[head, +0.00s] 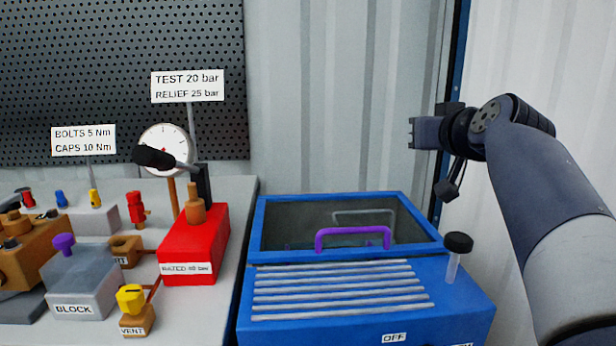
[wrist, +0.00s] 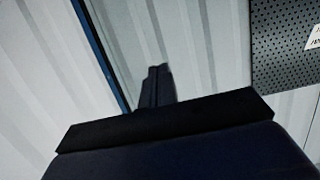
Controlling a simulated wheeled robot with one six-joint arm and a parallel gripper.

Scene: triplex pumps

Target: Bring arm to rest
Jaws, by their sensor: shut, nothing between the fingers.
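My gripper (head: 412,133) is raised at the right in the head view, pointing left, in front of the corrugated wall. It is shut and empty. In the wrist view the shut fingers (wrist: 157,84) show as a narrow dark shape against the wall. My arm comes up from the lower right and bends at the top. The gripper is well above the blue tank and touches nothing.
A blue tank (head: 350,276) with a purple handle (head: 353,236) stands below. A black-capped tube (head: 454,262) sits at its right edge. The bench (head: 236,200) at left holds a red pump (head: 193,247), a gauge (head: 166,147) and several fittings. A pegboard (head: 100,60) hangs behind.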

